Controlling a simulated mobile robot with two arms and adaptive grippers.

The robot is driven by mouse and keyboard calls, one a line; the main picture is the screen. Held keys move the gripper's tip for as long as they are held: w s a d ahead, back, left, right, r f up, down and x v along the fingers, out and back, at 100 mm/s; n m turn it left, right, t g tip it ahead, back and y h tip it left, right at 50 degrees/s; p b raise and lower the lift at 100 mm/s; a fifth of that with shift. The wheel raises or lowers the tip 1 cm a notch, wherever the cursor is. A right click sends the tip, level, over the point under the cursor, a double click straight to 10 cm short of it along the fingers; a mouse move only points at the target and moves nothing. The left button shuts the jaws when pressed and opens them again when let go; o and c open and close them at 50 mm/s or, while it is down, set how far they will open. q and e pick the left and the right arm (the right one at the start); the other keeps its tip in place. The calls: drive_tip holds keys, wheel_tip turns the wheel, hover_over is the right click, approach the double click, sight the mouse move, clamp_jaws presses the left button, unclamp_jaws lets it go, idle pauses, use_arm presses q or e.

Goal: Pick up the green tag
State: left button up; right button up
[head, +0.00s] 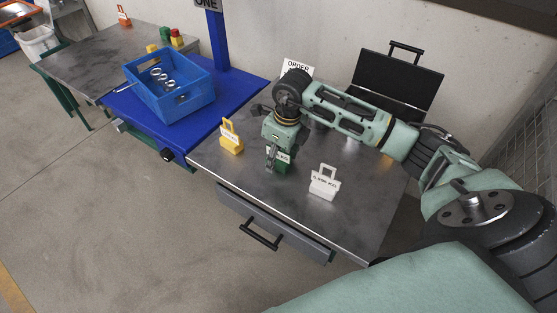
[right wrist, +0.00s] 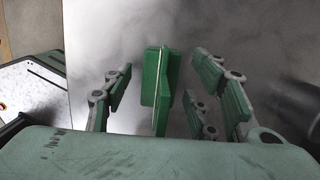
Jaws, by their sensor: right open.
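The green tag (head: 282,165) stands on the grey metal table, between a yellow tag (head: 231,138) and a white tag (head: 324,183). In the head view my right gripper (head: 273,160) is right over it and hides part of it. In the right wrist view the green tag (right wrist: 160,85) stands between the open fingers of my right gripper (right wrist: 160,100), with a gap on each side. The fingers do not touch it there. My left gripper is not in view.
The metal table (head: 345,220) has a drawer with a dark handle (head: 260,236) at its front. A blue crate (head: 170,88) with metal rings stands on a blue cart at the left. An open black case (head: 398,82) and a white order sign (head: 298,68) are at the back.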

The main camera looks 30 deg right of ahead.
drive_tip(key=shift+c, duration=0.5)
